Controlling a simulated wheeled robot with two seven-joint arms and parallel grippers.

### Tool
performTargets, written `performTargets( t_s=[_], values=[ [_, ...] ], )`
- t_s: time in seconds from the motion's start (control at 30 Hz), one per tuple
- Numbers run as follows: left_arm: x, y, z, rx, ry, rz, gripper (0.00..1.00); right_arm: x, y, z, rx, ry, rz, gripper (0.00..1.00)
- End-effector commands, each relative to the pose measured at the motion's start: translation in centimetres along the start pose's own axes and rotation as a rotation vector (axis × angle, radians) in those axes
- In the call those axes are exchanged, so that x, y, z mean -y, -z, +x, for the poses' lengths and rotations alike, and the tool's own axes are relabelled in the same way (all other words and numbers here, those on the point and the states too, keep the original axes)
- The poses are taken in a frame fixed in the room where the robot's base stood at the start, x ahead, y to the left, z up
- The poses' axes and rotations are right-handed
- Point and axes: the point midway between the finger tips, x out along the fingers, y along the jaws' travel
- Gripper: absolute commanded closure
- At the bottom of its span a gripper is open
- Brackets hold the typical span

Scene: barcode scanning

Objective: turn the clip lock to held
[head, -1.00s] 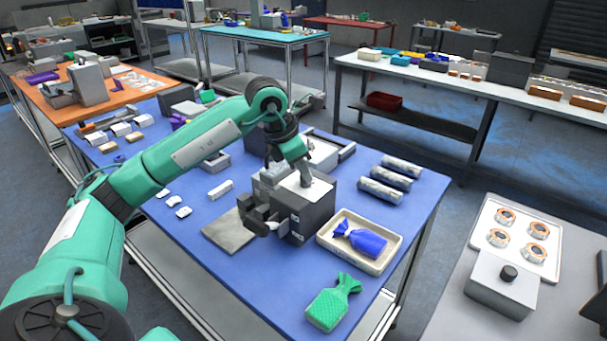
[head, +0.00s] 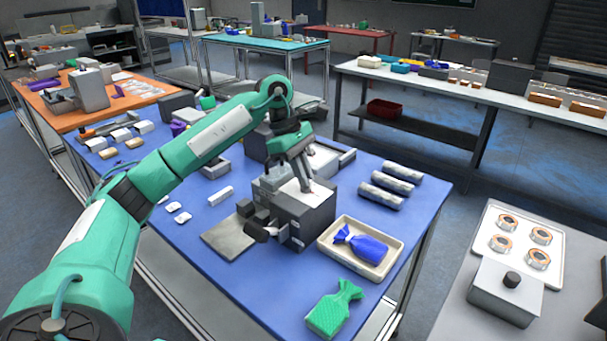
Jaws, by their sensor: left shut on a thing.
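A dark grey box-shaped device (head: 310,220) with a pale top stands on the blue table, with dark blocks and a flat grey plate (head: 224,238) at its left front. My left gripper (head: 306,188) points down onto the pale top, its fingers close together. It appears shut on the clip lock there; the fingers hide the lock, so its setting cannot be read. A blue bag (head: 366,246) lies in a beige tray (head: 334,256) to the right of the device. A green bag (head: 334,309) lies near the table's front corner. My right gripper is not in view.
Several grey wrapped rolls (head: 390,184) lie at the right of the blue table (head: 243,279). Small white pieces (head: 183,217) lie left of the device. A side table at right holds a white tray (head: 490,220) of rings and a grey box with a black knob (head: 505,290).

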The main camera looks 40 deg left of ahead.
Motion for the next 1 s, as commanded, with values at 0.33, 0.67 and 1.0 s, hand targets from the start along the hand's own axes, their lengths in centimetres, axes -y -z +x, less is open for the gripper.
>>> performTargets(
  t_s=[0.33,0.67,1.0],
  values=[
    [-0.15,0.00,-0.20,0.000,0.046,0.122,1.00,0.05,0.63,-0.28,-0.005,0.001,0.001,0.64],
    [-0.16,0.00,-0.20,0.000,0.054,0.142,1.00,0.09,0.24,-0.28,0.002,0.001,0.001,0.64],
    [-0.15,0.00,-0.17,0.000,0.054,0.141,0.67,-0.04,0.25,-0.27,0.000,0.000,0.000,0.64]
  ],
)
